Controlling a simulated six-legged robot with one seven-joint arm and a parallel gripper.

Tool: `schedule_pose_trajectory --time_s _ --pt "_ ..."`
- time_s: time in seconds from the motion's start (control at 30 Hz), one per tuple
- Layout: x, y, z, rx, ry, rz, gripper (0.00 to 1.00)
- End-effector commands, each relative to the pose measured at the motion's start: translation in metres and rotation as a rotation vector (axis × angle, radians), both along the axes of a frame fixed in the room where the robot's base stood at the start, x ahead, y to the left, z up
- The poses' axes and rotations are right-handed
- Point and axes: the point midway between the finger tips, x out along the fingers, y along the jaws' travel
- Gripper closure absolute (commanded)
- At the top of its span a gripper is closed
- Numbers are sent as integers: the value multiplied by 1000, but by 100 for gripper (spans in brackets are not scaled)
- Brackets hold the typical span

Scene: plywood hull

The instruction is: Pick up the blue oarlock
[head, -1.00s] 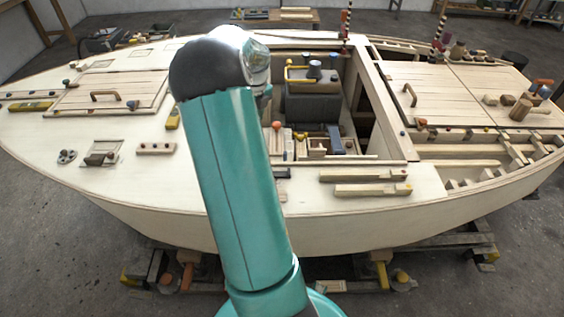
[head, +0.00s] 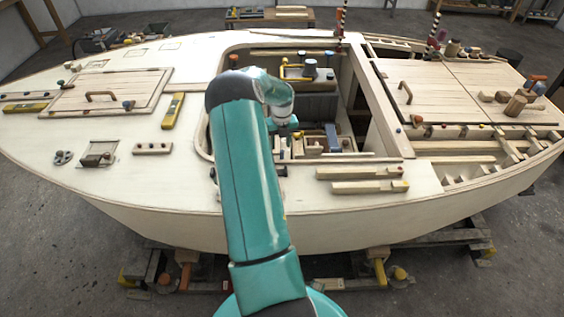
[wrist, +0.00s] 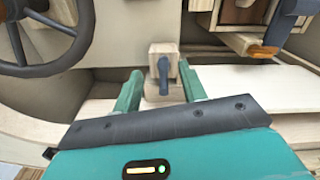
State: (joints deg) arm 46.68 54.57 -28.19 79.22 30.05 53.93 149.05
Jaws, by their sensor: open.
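A slate-blue piece that looks like the blue oarlock (wrist: 163,75) stands against a pale wooden block (wrist: 162,50) in the wrist view. It shows between the two teal fingers of my gripper (wrist: 160,70), which are apart with one on each side. I cannot tell whether the fingers reach its depth, and no contact is visible.
A dark steering wheel (wrist: 40,35) is at the left of the wrist view. A blue-grey part with an orange end (wrist: 262,48) is at the upper right. A pale bench (wrist: 250,88) lies at the right. Wooden bars (head: 350,187) lie on the near deck.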

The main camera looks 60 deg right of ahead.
Motion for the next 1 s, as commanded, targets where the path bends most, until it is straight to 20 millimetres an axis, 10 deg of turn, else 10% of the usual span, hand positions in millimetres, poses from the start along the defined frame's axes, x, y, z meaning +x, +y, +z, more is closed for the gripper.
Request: schedule_pose_trajectory --time_s 0.6,0.83,1.0 --pt "-4 0 -51 0 0 1 58" --pt "-4 0 -50 0 0 1 100" --pt "-4 0 -50 0 0 1 100"
